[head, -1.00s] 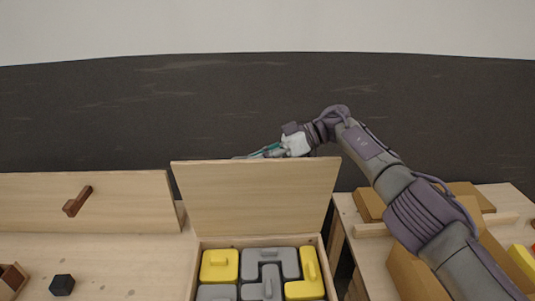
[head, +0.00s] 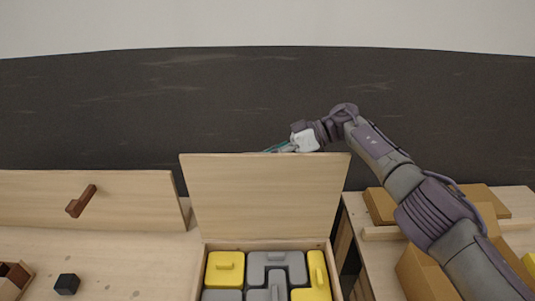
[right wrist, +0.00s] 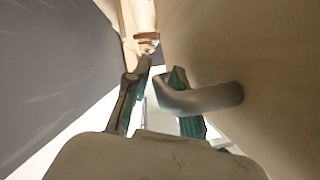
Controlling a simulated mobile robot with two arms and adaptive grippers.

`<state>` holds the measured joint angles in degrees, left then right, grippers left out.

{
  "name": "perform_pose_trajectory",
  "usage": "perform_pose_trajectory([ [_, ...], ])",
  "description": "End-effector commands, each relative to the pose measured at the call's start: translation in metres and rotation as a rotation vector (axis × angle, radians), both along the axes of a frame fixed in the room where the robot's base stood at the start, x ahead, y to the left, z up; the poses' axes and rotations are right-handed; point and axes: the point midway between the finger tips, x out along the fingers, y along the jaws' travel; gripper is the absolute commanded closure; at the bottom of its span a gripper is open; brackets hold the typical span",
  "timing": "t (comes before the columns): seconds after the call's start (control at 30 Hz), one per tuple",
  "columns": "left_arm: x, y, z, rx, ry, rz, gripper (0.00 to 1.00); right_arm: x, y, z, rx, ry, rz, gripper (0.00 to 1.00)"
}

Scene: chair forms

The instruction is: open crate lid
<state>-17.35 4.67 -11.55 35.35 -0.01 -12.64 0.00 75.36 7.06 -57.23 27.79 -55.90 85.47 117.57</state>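The crate (head: 334,270) is a light wooden box at the bottom middle of the head view. Its wooden lid (head: 265,200) stands up, roughly upright, at the back edge, so the crate is open. My right gripper (head: 277,147) reaches behind the lid's top edge, its fingertips partly hidden there. In the right wrist view its two fingers (right wrist: 160,78) are apart. A grey bent handle (right wrist: 205,98) sticks out of the lid's pale face (right wrist: 265,60); its end lies across the right finger, and I see no clear grip on it. My left gripper is not in view.
Yellow (head: 225,270) and grey blocks (head: 277,265) fill the crate. A wooden panel with a brown handle (head: 81,201) stands left. A small black cube (head: 67,284) lies on the left table. Cardboard-coloured boxes (head: 420,272) sit on the right table, beneath my right arm.

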Motion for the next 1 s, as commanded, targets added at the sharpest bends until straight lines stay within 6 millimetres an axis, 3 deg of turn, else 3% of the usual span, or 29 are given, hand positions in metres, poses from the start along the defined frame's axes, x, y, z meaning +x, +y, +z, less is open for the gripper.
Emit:
perform_pose_trajectory([
  [0.27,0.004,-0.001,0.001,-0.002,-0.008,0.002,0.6,0.001,-0.001,0.004,0.005,-0.004,-0.001,0.75],
  [0.6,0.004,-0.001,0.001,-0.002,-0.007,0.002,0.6,0.012,-0.049,0.023,0.003,-0.002,-0.003,0.75],
  [1.0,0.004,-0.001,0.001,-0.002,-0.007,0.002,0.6,0.015,-0.067,0.029,0.003,-0.001,-0.001,0.75],
])
